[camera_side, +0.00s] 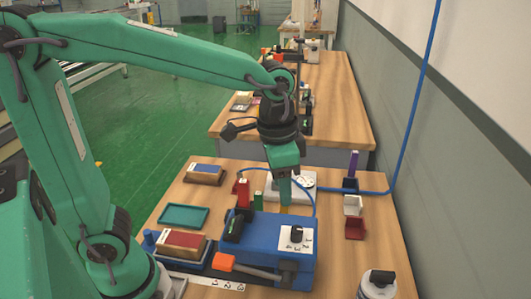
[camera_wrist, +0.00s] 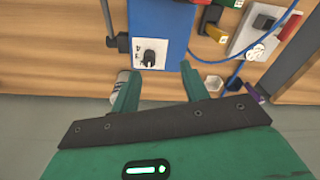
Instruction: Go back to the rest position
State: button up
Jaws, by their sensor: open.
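My green gripper (camera_side: 284,196) points down over the table behind the blue machine in the side view. In the wrist view its two fingers (camera_wrist: 158,86) stand well apart with nothing held between them. The blue machine (camera_side: 262,238) has a white panel with a black knob (camera_side: 296,234); the knob panel (camera_wrist: 152,54) also shows ahead of the fingers in the wrist view. The fingertips are partly hard to make out against the machine in the side view, and I cannot tell their exact height.
A red block (camera_side: 243,192) and a green block stand close to my gripper. A white device (camera_side: 303,189) with a blue cable lies behind. Small bins (camera_side: 354,229) line the right edge. A teal tray (camera_side: 184,217) and red-topped block (camera_side: 182,243) are left.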

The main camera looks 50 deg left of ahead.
jog(key=s+a+r+n+t, duration=0.1)
jog(key=s+a+n+t, duration=0.3)
jog(key=s+a, duration=0.5)
jog(key=shift+a+n+t, duration=0.3)
jog(key=shift+a+n, duration=0.4)
jog(key=shift+a, duration=0.2)
